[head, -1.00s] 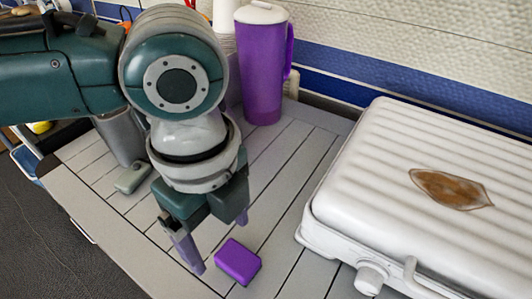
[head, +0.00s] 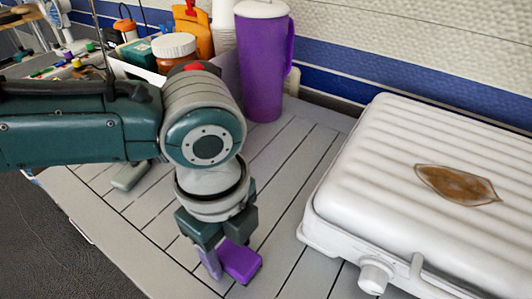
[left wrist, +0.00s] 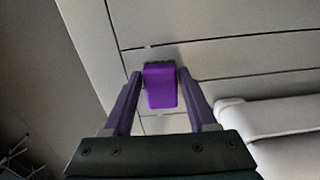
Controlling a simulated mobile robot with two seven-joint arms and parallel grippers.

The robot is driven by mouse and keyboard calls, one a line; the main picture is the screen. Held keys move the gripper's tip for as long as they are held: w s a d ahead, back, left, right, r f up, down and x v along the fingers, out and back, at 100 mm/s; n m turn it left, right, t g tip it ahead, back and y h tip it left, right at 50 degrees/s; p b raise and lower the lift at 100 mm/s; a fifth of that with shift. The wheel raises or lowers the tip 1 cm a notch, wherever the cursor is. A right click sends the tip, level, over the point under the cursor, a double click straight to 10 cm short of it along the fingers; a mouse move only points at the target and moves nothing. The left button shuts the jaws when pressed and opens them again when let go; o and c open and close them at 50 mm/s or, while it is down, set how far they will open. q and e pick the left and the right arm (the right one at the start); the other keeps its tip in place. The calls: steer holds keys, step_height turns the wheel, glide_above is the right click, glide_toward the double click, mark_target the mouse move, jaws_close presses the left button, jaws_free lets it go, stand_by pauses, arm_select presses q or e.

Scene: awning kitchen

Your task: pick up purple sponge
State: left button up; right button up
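The purple sponge (head: 241,262) lies on the grey slatted table top, left of the white grill-like case. My left gripper (head: 229,259) is down at the sponge, pointing downward. In the head view one purple finger stands at the sponge's left side, and the other finger is hidden. In the left wrist view, the sponge (left wrist: 161,86) sits between the two fingertips (left wrist: 160,76), one on each side and very close to it. The fingers look open around it; a firm hold does not show. My right gripper is not in view.
The white ribbed case (head: 400,180) with a brown leaf-shaped mark stands at the right. A tall purple pitcher (head: 262,65) stands at the back. A small grey-green block (head: 128,175) lies to the left. Jars and other items crowd the back left.

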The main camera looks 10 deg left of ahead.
mark_target(229, 250)
arm_select(q)
jaws_close()
stand_by(0.3)
steer(key=shift+r, duration=0.5)
step_height(229, 250, up, 19)
steer(key=p, duration=0.4)
